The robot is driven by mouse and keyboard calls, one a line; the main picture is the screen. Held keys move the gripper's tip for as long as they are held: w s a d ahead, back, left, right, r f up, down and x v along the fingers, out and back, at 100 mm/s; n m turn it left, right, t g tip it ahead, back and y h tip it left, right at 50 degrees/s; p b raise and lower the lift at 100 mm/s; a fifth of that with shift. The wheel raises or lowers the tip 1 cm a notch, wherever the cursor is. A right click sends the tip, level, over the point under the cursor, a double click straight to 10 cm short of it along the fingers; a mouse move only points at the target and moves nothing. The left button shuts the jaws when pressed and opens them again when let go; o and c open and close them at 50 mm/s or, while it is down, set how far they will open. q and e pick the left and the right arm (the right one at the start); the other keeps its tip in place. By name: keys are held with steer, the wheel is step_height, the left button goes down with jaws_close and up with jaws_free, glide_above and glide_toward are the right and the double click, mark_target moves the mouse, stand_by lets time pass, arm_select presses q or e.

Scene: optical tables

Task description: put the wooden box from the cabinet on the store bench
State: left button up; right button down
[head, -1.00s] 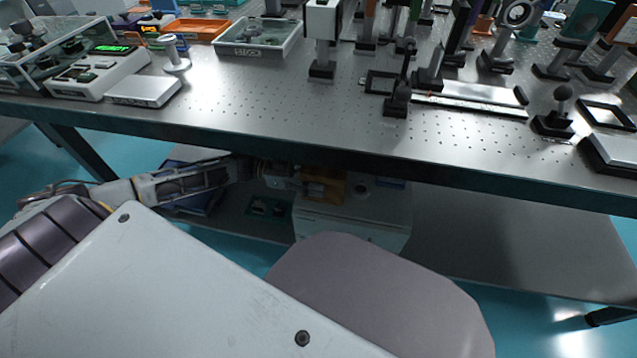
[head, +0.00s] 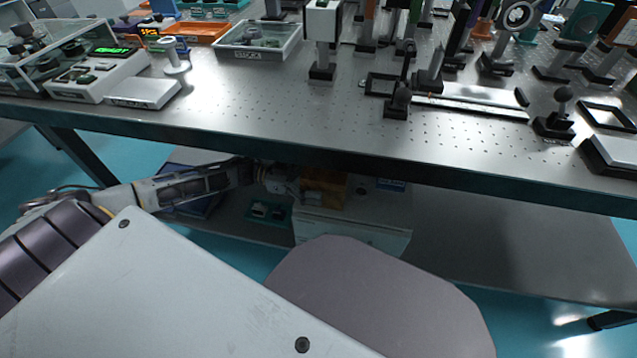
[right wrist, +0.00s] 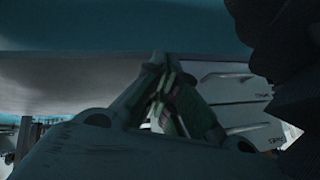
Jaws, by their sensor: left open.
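The wooden box (head: 325,188) is brown and sits on top of the white cabinet (head: 350,229), in the shade under the optical table. My left gripper (head: 291,187) reaches in from the left and is open beside the box's left side. Its fingertips are dark and small here, and I cannot tell whether they touch the box. In the right wrist view my right gripper (right wrist: 165,75) has its fingertips together, with nothing seen between them. I cannot tell which surface is the store bench.
The perforated optical table (head: 250,105) stands over the cabinet, its front edge close above my left arm. It carries a grey tray (head: 257,49), an orange tray (head: 200,32) and several optical mounts. The lower shelf (head: 490,240) is bare right of the cabinet.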

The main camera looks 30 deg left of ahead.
arm_select(q)
steer(key=shift+a+r, duration=0.1)
steer(key=shift+r, duration=0.05)
arm_select(e)
steer(key=shift+s+f, duration=0.15)
steer(key=shift+s, duration=0.1)
arm_select(q)
steer(key=shift+s+a+p, duration=0.2)
steer(key=shift+a+p, duration=0.15)
steer(key=shift+a, duration=0.2)
steer(key=p+v, duration=0.3)
steer(key=v, duration=0.7)
steer(key=shift+a, duration=0.35)
arm_select(e)
step_height(320, 180, up, 6)
steer(key=d+g+h, duration=0.1)
steer(key=shift+d+r+n, duration=0.15)
steer(key=shift+r+n, duration=0.1)
steer(key=shift+n, duration=0.05)
arm_select(q)
steer(key=shift+o, duration=0.4)
steer(key=shift+s, duration=0.1)
arm_select(e)
steer(key=shift+s, duration=0.1)
